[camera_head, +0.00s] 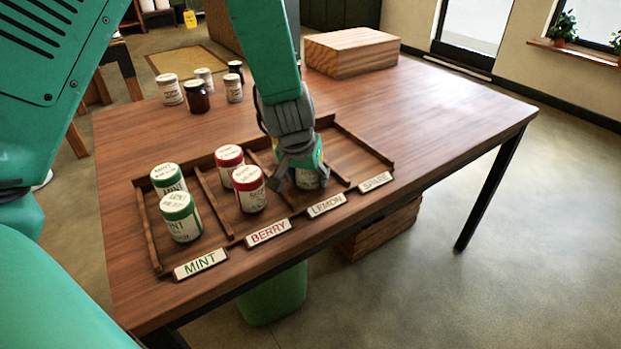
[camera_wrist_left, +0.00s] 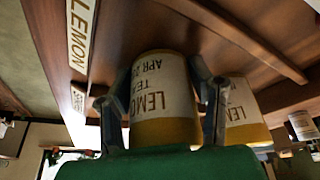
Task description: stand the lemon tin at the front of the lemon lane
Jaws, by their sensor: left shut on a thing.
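My left gripper (camera_head: 299,177) is over the lemon lane, behind the LEMON label (camera_head: 326,205). It is shut on a lemon tin (camera_head: 307,181), mostly hidden under the gripper in the head view. In the left wrist view, the held lemon tin (camera_wrist_left: 163,95), white with a yellow band, sits between the two fingers, near the LEMON label (camera_wrist_left: 80,35). A second lemon tin (camera_wrist_left: 245,115) stands beside it, farther from the label. I cannot tell whether the held tin touches the lane floor. My right gripper is not in view.
Two green-lidded mint tins (camera_head: 181,218) stand in the mint lane and two red-lidded berry tins (camera_head: 249,190) in the berry lane. Low wooden dividers (camera_head: 213,205) separate the lanes. The spare lane looks empty. Several jars (camera_head: 197,96) and a wooden box (camera_head: 350,52) stand farther back.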

